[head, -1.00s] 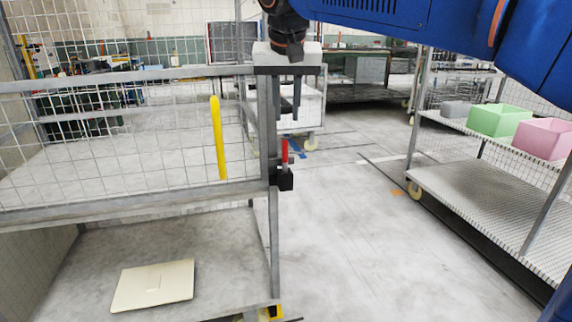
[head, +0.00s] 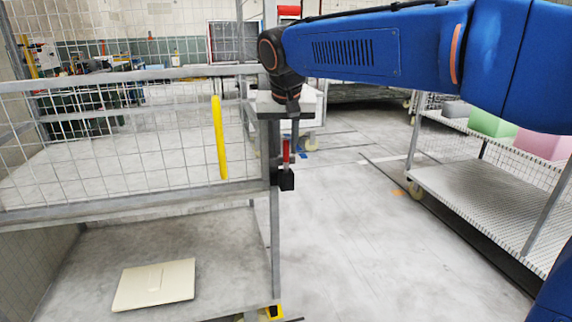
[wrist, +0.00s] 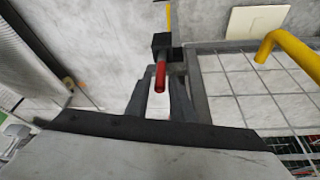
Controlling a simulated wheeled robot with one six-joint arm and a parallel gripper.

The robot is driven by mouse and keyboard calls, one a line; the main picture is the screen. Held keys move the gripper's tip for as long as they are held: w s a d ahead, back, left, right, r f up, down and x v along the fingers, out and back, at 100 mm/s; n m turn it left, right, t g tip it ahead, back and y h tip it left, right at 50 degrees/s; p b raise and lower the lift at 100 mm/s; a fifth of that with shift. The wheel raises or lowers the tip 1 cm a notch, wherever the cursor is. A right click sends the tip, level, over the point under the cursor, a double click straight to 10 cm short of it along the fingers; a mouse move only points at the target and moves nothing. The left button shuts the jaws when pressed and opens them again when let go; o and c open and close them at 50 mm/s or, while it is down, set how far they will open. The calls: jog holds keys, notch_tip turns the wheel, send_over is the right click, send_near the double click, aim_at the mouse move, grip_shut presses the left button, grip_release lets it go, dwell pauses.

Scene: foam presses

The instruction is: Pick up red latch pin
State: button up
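The red latch pin (head: 286,151) stands upright in a black latch block (head: 287,180) on the corner post of the wire-mesh cart. In the wrist view the pin (wrist: 160,77) shows between the two dark fingers of my gripper (wrist: 162,92), with a gap on each side. The black block (wrist: 161,42) lies beyond it. In the head view my gripper (head: 289,146) points down from above, its fingers around the top of the pin and partly hiding it. The fingers are open, and I see no contact with the pin.
A yellow handle (head: 219,138) stands on the mesh panel left of the pin. A cream panel (head: 154,284) lies on the cart's lower shelf. A rack with green (head: 490,123) and pink bins (head: 543,143) stands at right. The floor between is clear.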

grip_shut()
